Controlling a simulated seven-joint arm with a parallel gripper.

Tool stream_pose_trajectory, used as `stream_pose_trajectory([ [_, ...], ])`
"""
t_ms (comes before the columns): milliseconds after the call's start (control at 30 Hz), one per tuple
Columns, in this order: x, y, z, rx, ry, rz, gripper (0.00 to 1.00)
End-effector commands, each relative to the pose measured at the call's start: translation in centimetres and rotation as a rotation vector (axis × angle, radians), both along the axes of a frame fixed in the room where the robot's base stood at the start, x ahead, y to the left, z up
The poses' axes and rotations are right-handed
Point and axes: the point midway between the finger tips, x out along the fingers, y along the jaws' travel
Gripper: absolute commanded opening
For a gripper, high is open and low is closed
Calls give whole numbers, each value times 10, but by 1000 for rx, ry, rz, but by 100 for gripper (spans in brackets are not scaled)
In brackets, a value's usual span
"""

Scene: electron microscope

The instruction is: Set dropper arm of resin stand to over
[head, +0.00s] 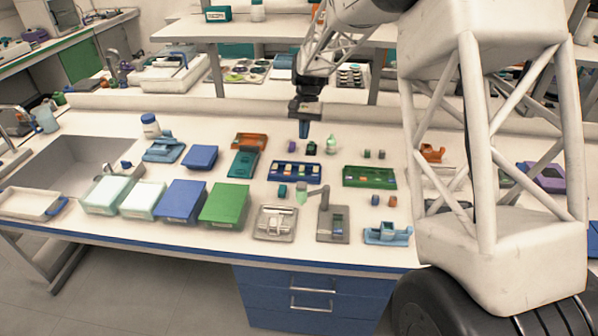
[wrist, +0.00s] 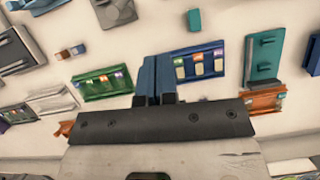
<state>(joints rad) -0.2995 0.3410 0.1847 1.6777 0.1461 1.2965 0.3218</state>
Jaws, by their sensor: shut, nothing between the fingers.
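The resin stand (head: 332,226) is a grey plate with an upright post near the front of the bench. Its dropper arm (head: 314,194) reaches left from the post and ends in a pale green dropper (head: 302,194), which appears beside the plate. My gripper (head: 304,130) is shut and empty, pointing down above the back of the bench, apart from the stand. Its blue fingers (wrist: 156,80) show together in the wrist view.
A blue tray (head: 294,171) and a green tray (head: 369,177) lie between my gripper and the stand. Small bottles (head: 331,145) and little blocks stand nearby. Another grey fixture (head: 275,223) is left of the stand, and a blue one (head: 388,235) right.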

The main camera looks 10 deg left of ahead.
Motion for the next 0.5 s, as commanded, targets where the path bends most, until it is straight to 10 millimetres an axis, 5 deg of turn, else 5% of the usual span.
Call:
stream_pose_trajectory([
  [500,-1,0,-4,0,0,0,0],
])
